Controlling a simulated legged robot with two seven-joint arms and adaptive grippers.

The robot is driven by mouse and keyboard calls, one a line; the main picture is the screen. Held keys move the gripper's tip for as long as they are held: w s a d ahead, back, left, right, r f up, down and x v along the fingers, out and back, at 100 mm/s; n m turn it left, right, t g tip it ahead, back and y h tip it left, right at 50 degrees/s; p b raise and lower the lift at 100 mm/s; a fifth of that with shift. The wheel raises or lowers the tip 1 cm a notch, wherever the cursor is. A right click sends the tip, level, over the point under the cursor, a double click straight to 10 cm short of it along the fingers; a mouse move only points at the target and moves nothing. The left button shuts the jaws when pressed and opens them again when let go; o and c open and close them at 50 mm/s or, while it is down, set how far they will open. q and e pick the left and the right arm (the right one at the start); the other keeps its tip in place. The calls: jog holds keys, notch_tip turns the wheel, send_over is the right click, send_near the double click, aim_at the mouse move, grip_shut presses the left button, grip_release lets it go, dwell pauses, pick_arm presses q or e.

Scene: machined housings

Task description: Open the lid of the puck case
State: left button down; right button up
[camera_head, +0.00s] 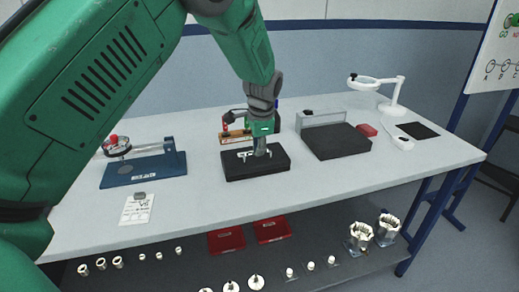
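A low black box (240,170) stands near the middle of the table and looks to be the puck case. Small white parts (246,154) show on its top, and I see no raised lid on it. My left gripper (260,151) points straight down over the top of this box, at or very close to its surface. It hides part of the top. Its fingers are too small and overlapped to tell whether they are open or shut, or touch anything. My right gripper is out of view.
A blue fixture (145,170) stands left, with a paper card (138,208) in front. Red bins (226,241) and small parts lie on the lower shelf.

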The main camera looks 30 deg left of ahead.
pick_arm(q)
jog(key=shift+s+a+f, duration=0.2)
jog(key=shift+a+f, duration=0.05)
jog(key=shift+a, duration=0.1)
jog(key=c, duration=1.6)
grip_release()
jog(key=shift+s+a+f, duration=0.1)
jog(key=shift+a, duration=0.05)
jog(key=shift+w+f, duration=0.1)
jog(key=shift+w, duration=0.1)
jog(key=v, duration=1.2)
jog(key=shift+w, duration=0.2)
jog(key=shift+a, duration=0.1)
